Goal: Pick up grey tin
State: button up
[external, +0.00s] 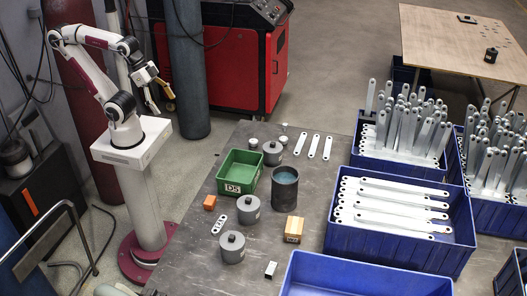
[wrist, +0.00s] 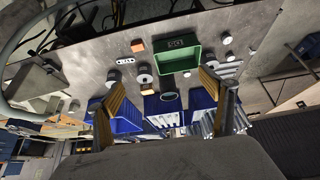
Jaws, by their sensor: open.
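Three grey lidded tins with dark knobs stand on the grey workbench. One tin (external: 249,210) is right of the orange block, another tin (external: 232,248) is nearer the front, and a third tin (external: 272,154) is behind the green bin. A taller dark grey open cylinder (external: 285,190) stands between them. My gripper (external: 162,101) is open and empty, raised left of the bench and well apart from the tins. In the wrist view, my gripper's (wrist: 164,76) two yellowish fingers frame the distant bench; small grey tins show there, partly unclear.
A green bin (external: 240,173), an orange block (external: 210,203), a wooden block (external: 293,229) and metal links (external: 314,146) share the bench (external: 215,268). Blue crates (external: 400,247) of galvanized brackets stand to the right. A red machine (external: 245,62) is behind.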

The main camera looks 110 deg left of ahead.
jog(key=w+d+r+t+h, duration=0.1)
jog(key=w+d, duration=0.2)
jog(key=w, duration=0.3)
jog(key=w+d+r+h, duration=0.1)
jog(key=w+d, duration=0.3)
jog(key=w, duration=0.1)
jog(key=n+t+y, duration=0.5)
jog(key=n+y, duration=0.1)
send_over(242, 208)
jog(key=d, duration=0.4)
notch_tip(242, 208, down, 26)
jog(key=s+f+y, duration=0.1)
jog(key=f, duration=0.1)
jog(key=s+a+f+y, duration=0.1)
jog(key=f, duration=0.1)
jog(key=s+a+f+y, duration=0.1)
jog(key=f, duration=0.2)
jog(key=shift+f+n, duration=0.1)
jog(key=shift+n, duration=0.2)
jog(key=shift+s+a+f+y, duration=0.35)
jog(key=shift+s+f+y, duration=0.25)
jog(key=shift+y, duration=0.1)
